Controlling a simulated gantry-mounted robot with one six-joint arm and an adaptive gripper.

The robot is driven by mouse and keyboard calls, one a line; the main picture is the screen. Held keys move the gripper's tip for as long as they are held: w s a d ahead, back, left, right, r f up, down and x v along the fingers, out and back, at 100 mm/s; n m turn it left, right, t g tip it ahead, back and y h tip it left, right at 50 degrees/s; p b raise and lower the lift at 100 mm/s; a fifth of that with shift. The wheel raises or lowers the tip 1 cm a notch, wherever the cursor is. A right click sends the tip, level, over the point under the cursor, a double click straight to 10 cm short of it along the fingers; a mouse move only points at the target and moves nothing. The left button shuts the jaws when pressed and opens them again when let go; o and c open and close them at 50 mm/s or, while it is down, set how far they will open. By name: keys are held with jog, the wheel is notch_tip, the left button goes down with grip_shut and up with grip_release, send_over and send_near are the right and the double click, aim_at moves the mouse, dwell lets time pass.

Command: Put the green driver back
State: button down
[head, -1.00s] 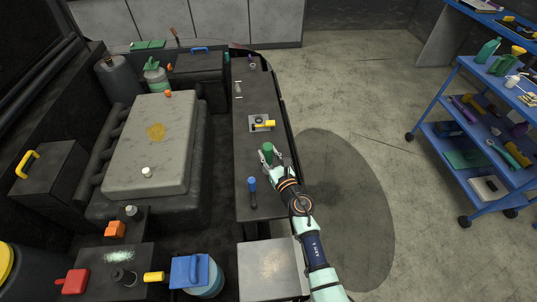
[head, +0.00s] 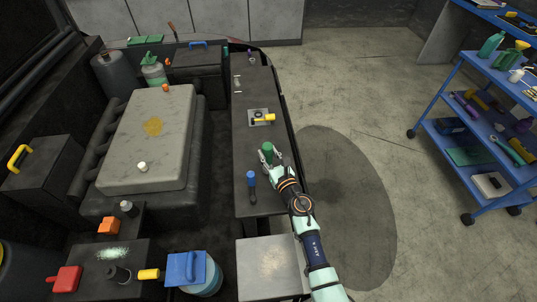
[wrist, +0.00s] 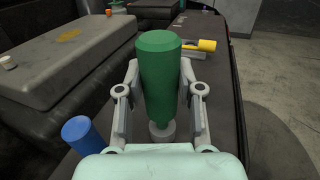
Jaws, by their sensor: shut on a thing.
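The green driver (head: 267,149) stands upright in my gripper (head: 270,160), over the dark ledge along the right side of the engine bay. In the wrist view the green driver's handle (wrist: 160,75) rises between the two fingers of my gripper (wrist: 160,105), which are shut on it. A grey collar shows under the handle. The driver's lower end is hidden, so I cannot tell whether it sits in a hole or hangs free. A blue-handled driver (head: 251,180) is just to the left and nearer, and its blue top shows in the wrist view (wrist: 82,134).
A yellow-handled part (head: 264,119) on a metal plate lies farther along the ledge (head: 250,215). The large grey engine cover (head: 150,140) is to the left. A pale square plate (head: 268,265) is at the near end. A blue cart (head: 470,150) stands far right on open floor.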

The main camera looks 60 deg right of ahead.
jog(key=shift+f+b, duration=0.35)
jog(key=shift+f, duration=0.05)
jog(key=c, duration=0.7)
grip_release()
jog(key=v, duration=1.2)
